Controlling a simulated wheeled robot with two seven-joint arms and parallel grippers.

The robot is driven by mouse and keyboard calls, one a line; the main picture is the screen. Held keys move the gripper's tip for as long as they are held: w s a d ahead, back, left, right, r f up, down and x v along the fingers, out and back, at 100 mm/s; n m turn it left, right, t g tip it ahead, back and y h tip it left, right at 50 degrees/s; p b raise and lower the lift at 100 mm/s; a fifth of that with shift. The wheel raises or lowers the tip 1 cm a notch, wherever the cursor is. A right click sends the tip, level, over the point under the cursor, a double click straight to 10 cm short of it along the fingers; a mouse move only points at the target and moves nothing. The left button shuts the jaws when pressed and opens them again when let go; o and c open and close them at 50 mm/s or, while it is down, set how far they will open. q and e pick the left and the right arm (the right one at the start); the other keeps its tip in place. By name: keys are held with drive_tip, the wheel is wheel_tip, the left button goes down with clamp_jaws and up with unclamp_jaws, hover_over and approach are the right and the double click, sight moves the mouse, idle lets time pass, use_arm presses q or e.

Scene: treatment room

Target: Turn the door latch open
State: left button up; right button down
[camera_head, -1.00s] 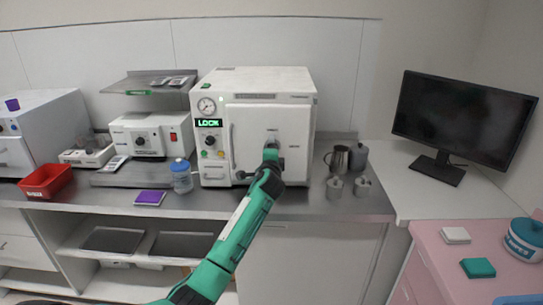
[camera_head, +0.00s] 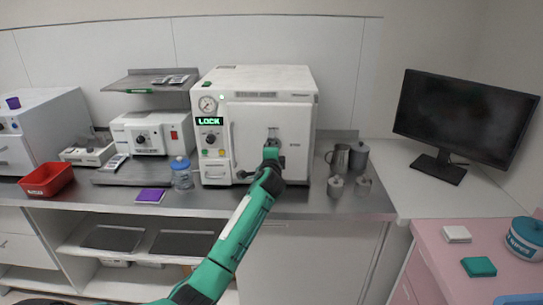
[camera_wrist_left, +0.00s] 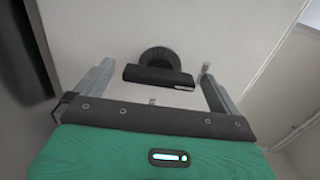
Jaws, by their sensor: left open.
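The door latch (camera_wrist_left: 160,75) is a dark bar in front of a round black hub on the pale door. In the left wrist view the bar lies nearly level across the picture, between my spread fingers and apart from both. In the head view only the latch's upper part (camera_head: 273,132) shows above my gripper. The white sterilizer (camera_head: 262,78) stands on the counter with its door (camera_head: 292,120) shut; its green display (camera_head: 209,121) reads LOCK. My left gripper (camera_head: 271,151) is open and empty in front of the latch. My right gripper is not in view.
A blue-capped bottle (camera_head: 181,175) stands left of the sterilizer, and metal jugs (camera_head: 340,158) and small canisters (camera_head: 335,186) stand to its right. A monitor (camera_head: 465,115) is at right.

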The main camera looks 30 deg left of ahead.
use_arm(q)
drive_tip(key=b+v, duration=0.2)
drive_tip(key=v, duration=1.1)
drive_tip(key=shift+s, duration=0.35)
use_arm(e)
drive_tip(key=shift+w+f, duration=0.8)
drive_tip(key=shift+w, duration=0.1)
use_arm(q)
drive_tip(key=shift+d+f, duration=0.1)
drive_tip(key=shift+d, duration=0.05)
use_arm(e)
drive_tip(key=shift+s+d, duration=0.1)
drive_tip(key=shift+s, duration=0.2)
